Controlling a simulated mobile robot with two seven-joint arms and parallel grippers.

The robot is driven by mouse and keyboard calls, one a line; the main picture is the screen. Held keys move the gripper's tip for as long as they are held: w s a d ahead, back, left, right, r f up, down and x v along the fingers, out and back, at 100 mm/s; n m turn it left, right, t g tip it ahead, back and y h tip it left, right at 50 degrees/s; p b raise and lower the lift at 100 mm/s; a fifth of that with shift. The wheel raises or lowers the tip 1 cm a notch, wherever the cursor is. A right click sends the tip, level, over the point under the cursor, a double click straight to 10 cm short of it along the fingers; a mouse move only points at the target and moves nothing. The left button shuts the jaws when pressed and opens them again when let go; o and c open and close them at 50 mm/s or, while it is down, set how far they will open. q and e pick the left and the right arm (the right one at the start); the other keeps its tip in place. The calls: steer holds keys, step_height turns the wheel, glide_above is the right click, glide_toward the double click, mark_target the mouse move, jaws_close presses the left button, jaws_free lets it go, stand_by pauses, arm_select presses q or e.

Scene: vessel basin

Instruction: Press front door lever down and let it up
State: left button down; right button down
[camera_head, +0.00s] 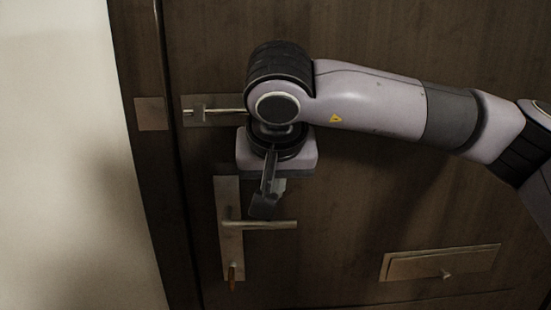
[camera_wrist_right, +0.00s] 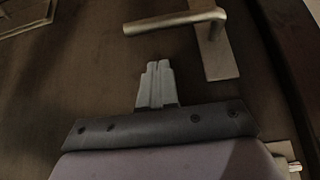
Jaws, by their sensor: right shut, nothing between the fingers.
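The front door (camera_head: 400,190) is dark brown and looks closed. Its metal lever (camera_head: 265,225) sticks out to the right from a tall plate (camera_head: 229,210) near the door's left edge and looks about level. The lever also shows at the top of the right wrist view (camera_wrist_right: 175,22). My right gripper (camera_head: 262,207) points down just above the lever in the head view; its fingers (camera_wrist_right: 158,68) are together and empty. In the wrist view a gap of door shows between the fingertips and the lever. My left gripper is not in view.
A sliding bolt (camera_head: 215,112) sits above the lever, partly hidden by my right wrist. A mail flap (camera_head: 440,262) is at lower right. A pale wall (camera_head: 65,160) stands left of the frame.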

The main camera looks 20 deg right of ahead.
steer(key=shift+s+a+f, duration=0.1)
steer(key=shift+s+f, duration=0.15)
steer(key=shift+f, duration=0.65)
steer(key=shift+s+f, duration=0.2)
steer(key=shift+f, duration=0.65)
